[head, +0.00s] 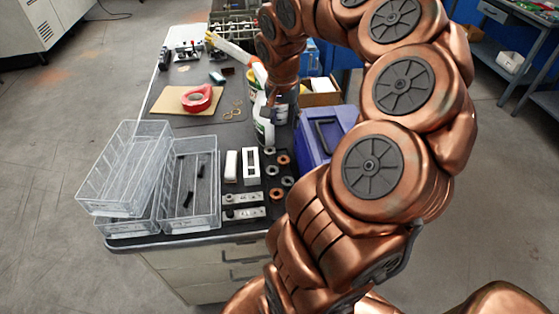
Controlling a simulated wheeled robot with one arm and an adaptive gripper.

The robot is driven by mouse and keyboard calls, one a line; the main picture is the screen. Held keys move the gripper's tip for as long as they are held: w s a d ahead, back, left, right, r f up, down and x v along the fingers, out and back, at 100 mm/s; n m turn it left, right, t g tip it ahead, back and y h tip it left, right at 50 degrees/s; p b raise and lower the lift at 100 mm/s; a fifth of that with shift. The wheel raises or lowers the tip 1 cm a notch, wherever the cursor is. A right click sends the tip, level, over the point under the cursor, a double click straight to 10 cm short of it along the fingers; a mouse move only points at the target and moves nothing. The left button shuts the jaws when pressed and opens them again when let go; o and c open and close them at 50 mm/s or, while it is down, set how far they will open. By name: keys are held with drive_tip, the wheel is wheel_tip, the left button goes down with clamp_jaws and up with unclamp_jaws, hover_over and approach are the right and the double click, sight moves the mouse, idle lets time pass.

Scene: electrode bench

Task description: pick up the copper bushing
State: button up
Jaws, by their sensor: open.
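Several small rings lie in two rows on the dark bench top, left of my arm. Two are copper-coloured: one copper ring (283,159) at the back right of the group and another copper ring (277,194) at the front. I cannot tell which is the copper bushing. The others, such as a grey ring (272,170), look metallic grey. My arm arches over the bench, and its end points down behind the rings, near the bottles. My gripper (279,108) is small and dark there, partly lost among the bottles. It is open, apart from the rings.
Red tape (197,98) lies on a brown board (168,101).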

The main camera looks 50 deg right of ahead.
drive_tip(key=f+b, duration=0.1)
drive_tip(key=f, duration=0.1)
drive_tip(key=b, duration=0.8)
approach(283, 158)
drive_tip(key=shift+s+a+f, duration=0.35)
drive_tip(key=shift+s+f, duration=0.15)
drive_tip(key=shift+w+d+f+p, duration=0.15)
drive_tip(key=shift+d+f+p, duration=0.1)
drive_tip(key=shift+f, duration=1)
drive_tip(key=shift+w+d+f+p, duration=0.15)
drive_tip(key=shift+d+f+p, duration=0.05)
drive_tip(key=shift+f, duration=1.05)
drive_tip(key=shift+w+d+f+p, duration=0.15)
drive_tip(key=shift+d+f+p, duration=0.1)
drive_tip(key=shift+f, duration=1)
drive_tip(key=shift+c, duration=0.5)
clamp_jaws()
wheel_tip(283, 158, up, 18)
drive_tip(key=b, duration=0.1)
